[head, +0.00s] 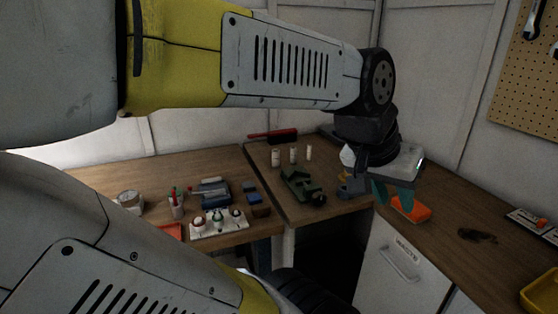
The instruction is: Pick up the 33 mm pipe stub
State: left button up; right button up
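Three small pale cylinders stand upright at the back of the wooden bench: a left one (275,158), a middle one (293,154) and a right one (308,153). They look like pipe stubs, but I cannot tell which is the 33 mm one. My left gripper (392,195) is to the right of them, above the bench corner. My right gripper is not in view.
A green vise-like tool (300,184) sits in front of the cylinders. An orange tray (411,209) lies below my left gripper. A white rack (218,228), a pen cup (177,207) and blue boxes occupy the left bench. A white waste cabinet (400,270) stands below the right bench.

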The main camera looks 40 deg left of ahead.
aim_at(274, 152)
jog(key=u, duration=1.55)
jog(key=i+l+u, duration=0.15)
jog(key=i+u, duration=0.35)
jog(key=i+l+u, duration=0.35)
jog(key=u, duration=0.15)
jog(key=i, duration=0.05)
